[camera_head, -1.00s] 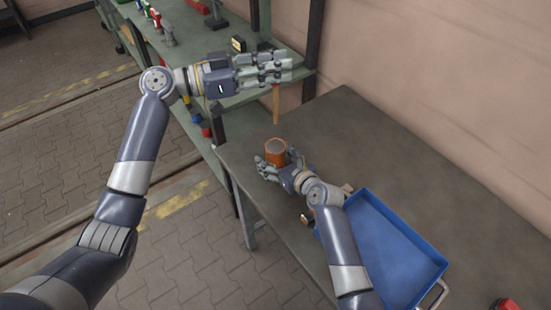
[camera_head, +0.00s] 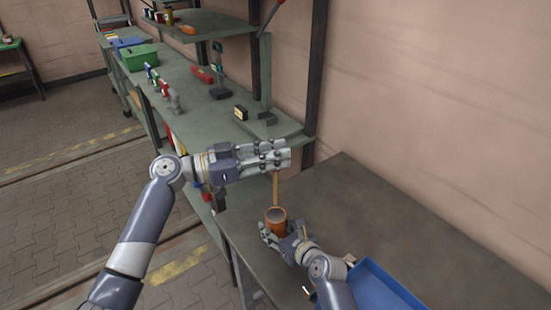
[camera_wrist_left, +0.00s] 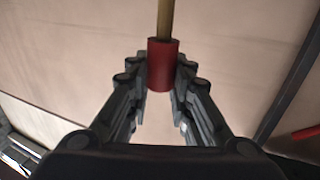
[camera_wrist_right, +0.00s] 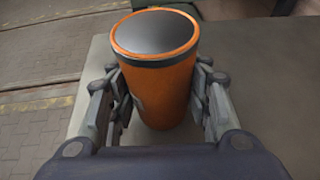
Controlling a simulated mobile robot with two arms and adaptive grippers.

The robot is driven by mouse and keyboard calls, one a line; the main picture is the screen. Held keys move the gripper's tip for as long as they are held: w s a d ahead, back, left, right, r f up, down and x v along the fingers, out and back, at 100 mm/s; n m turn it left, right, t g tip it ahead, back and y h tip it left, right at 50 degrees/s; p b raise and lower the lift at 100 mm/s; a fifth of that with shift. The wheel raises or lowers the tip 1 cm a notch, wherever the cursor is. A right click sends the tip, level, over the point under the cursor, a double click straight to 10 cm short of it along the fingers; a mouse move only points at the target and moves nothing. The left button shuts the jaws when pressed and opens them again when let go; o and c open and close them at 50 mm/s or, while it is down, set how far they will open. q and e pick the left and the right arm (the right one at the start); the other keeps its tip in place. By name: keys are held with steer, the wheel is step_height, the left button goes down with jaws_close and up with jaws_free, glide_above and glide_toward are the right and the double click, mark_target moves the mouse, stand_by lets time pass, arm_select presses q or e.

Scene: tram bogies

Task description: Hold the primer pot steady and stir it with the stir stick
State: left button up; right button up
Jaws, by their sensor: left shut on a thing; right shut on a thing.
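The orange primer pot (camera_head: 275,221) stands upright on the dark table, and my right gripper (camera_head: 275,238) is shut around its side. In the right wrist view the pot (camera_wrist_right: 166,95) sits between the fingers, its round top dark grey with no stick in it. My left gripper (camera_head: 282,155) is higher, above and behind the pot. It is shut on the stir stick (camera_head: 275,188), which hangs down with its lower end close to the pot's rim. In the left wrist view the stick's red grip (camera_wrist_left: 162,65) is between the fingertips, with the wooden shaft (camera_wrist_left: 165,18) beyond.
A blue tray (camera_head: 378,290) lies on the dark table (camera_head: 365,215) near my right forearm. A green shelf bench (camera_head: 190,90) with small tools and a green box (camera_head: 138,57) stands behind. The table's right side is clear.

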mark_target(275, 203)
arm_select(q)
steer(key=shift+f, duration=6.4)
steer(key=shift+w, duration=0.15)
